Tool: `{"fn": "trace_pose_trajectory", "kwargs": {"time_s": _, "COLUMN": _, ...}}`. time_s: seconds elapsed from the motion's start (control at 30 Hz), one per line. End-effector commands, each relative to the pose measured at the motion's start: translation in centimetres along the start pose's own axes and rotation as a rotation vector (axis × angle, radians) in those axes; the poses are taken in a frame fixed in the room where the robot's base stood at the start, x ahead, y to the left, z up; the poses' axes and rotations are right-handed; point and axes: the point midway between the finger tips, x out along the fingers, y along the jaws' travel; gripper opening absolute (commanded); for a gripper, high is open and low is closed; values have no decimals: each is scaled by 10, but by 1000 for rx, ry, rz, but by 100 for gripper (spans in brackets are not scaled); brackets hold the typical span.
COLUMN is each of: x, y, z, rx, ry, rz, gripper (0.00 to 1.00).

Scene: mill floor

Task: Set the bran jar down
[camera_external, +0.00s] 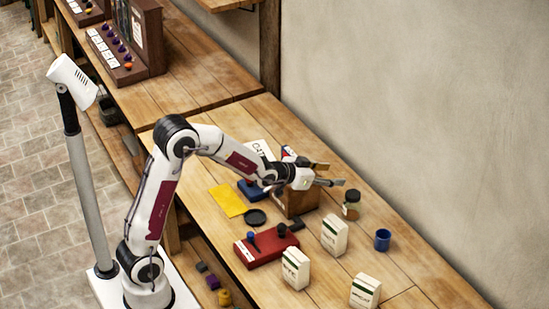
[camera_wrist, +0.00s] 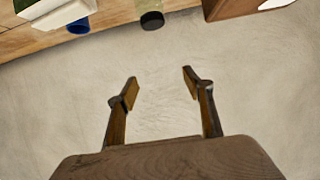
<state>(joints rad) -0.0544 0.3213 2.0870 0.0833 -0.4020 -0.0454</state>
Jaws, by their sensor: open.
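A small glass jar (camera_external: 351,208) with a dark lid and brownish contents stands upright on the wooden bench, near the wall side. It is the only jar I can make out; no label on it is readable. It also shows at the top edge of the wrist view (camera_wrist: 149,7), with its dark lid towards me. My gripper (camera_external: 332,174) is open and empty, above the bench and a little up and left of the jar in the external view. In the wrist view the two fingers (camera_wrist: 160,81) are spread apart with only plain wall behind them. They do not touch the jar.
A wooden box (camera_external: 296,203) stands below my gripper. A blue cup (camera_external: 382,240) and white cartons (camera_external: 334,235) stand nearby. A red tray (camera_external: 266,249), a dark round disc (camera_external: 255,217) and a yellow sheet (camera_external: 227,201) lie closer to my base. The wall (camera_external: 420,130) bounds the bench.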

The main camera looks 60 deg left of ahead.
Motion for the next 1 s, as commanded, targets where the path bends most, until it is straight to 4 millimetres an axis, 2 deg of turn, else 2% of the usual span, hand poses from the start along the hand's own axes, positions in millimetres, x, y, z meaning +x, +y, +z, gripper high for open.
{"fn": "trace_pose_trajectory", "kwargs": {"time_s": 0.2, "x": -49, "y": 2, "z": -4, "rx": 1, "ry": -76, "rz": -7, "gripper": 51}}
{"fn": "trace_pose_trajectory", "kwargs": {"time_s": 0.47, "x": -109, "y": 4, "z": 4, "rx": 1, "ry": -173, "rz": -12, "gripper": 51}}
{"fn": "trace_pose_trajectory", "kwargs": {"time_s": 0.77, "x": -182, "y": 8, "z": 23, "rx": 0, "ry": -285, "rz": -12, "gripper": 51}}
{"fn": "trace_pose_trajectory", "kwargs": {"time_s": 1.0, "x": -240, "y": 11, "z": 47, "rx": -3, "ry": -373, "rz": -9, "gripper": 51}}
